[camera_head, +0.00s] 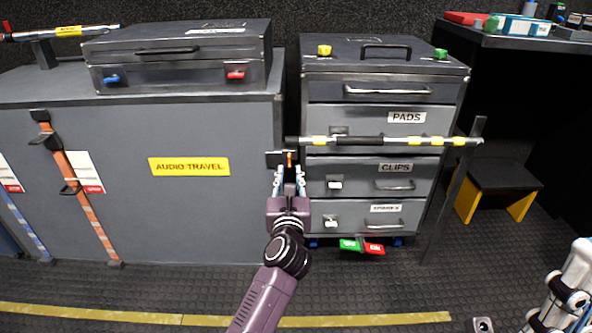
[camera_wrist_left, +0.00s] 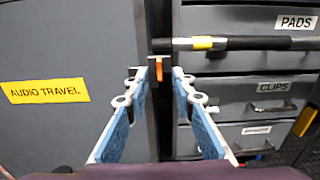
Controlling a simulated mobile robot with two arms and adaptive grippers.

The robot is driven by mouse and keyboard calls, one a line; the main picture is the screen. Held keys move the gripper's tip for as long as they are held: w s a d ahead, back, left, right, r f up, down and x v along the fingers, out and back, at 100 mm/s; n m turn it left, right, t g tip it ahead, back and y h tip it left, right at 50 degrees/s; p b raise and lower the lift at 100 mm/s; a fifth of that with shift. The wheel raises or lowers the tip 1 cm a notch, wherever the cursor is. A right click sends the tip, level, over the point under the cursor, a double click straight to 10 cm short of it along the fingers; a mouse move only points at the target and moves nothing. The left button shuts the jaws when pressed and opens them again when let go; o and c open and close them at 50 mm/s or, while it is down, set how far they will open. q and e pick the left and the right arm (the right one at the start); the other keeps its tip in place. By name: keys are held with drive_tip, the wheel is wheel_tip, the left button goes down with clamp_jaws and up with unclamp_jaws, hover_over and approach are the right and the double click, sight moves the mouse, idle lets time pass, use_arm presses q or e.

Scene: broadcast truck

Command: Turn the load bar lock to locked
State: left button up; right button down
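The load bar (camera_head: 390,141) runs across the front of the drawer cabinet, with silver, black and yellow parts. At its left end is a dark bracket with a small orange lever (camera_head: 289,158), the lock, standing upright. The lever also shows in the left wrist view (camera_wrist_left: 159,69). My left gripper (camera_head: 290,178) is at this end of the bar. Its blue-padded fingers (camera_wrist_left: 160,80) are open, one on each side of the lever in the picture; I cannot see contact. White and blue parts of my right gripper (camera_head: 565,295) show at the lower right, cut off by the edge.
The grey AUDIO TRAVEL case (camera_head: 120,190) stands left of a narrow gap. The drawer cabinet (camera_head: 325,112) is to the right. A dark slanted post (camera_head: 455,190) stands at the bar's right end.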

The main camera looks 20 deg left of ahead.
sight(289, 159)
use_arm(q)
drive_tip(key=b+x, duration=0.2)
drive_tip(key=x, duration=0.5)
drive_tip(key=shift+w+a+f, duration=0.1)
clamp_jaws()
